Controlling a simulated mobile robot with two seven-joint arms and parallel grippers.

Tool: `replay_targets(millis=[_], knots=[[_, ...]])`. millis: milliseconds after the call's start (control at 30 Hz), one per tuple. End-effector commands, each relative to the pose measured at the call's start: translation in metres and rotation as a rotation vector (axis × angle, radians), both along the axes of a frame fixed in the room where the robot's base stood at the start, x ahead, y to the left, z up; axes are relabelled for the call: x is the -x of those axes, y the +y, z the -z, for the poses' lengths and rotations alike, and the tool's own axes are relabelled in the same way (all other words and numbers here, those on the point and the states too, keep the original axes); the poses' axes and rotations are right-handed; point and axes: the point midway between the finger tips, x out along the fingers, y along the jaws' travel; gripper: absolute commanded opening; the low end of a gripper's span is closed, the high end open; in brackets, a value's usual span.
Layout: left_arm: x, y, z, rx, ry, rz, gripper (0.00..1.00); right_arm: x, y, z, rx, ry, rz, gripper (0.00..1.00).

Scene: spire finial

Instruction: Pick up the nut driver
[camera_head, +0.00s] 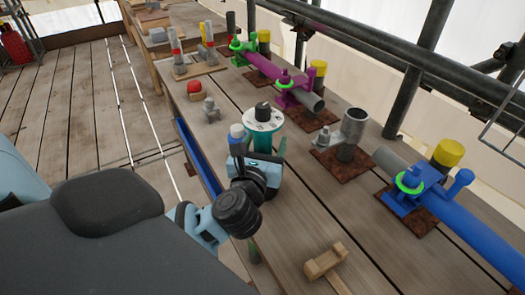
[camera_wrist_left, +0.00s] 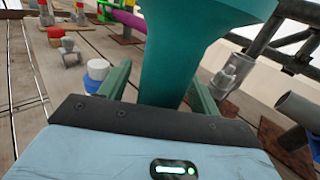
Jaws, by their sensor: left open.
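A teal tool with a white, marked disc and dark centre on top, apparently the nut driver (camera_head: 263,120), stands upright on the wooden bench. In the left wrist view the nut driver (camera_wrist_left: 185,50) is a teal body that flares at the top and stands between my fingers. My left gripper (camera_head: 259,150) is low at the near side of it, with its body partly hiding the tool's lower part. In the left wrist view the left gripper (camera_wrist_left: 160,85) is open, one finger on each side of the teal body. Contact cannot be told. My right gripper is not in view.
A blue-and-white capped piece (camera_head: 237,132) stands close to the left finger. A grey pipe stub (camera_head: 354,128), a blue pipe with clamps (camera_head: 450,215) and a magenta clamped pipe (camera_head: 262,67) stand to the right and behind. A wooden mallet-like piece (camera_head: 325,262) lies in front.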

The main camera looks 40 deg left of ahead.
Motion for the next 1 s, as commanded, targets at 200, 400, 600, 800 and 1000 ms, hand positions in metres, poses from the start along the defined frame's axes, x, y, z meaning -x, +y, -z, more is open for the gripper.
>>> replay_targets(millis=[200, 400, 600, 800, 1000], knots=[[0.0004, -0.0001, 0.0003, -0.001, 0.0, 0.0, 0.47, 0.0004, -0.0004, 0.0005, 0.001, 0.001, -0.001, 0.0], [0.0005, -0.0002, 0.0003, -0.001, 0.0, 0.0, 0.21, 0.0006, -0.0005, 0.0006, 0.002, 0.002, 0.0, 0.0], [0.0006, -0.0002, 0.0004, -0.001, 0.0, 0.0, 0.0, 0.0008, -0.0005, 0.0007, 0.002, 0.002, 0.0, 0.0], [0.0004, -0.0001, -0.0021, -0.002, -0.006, 0.0, 0.0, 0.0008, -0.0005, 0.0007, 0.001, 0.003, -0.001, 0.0], [0.0002, -0.0001, -0.0092, -0.001, -0.007, 0.0, 0.0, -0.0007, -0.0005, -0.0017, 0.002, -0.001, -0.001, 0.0]])
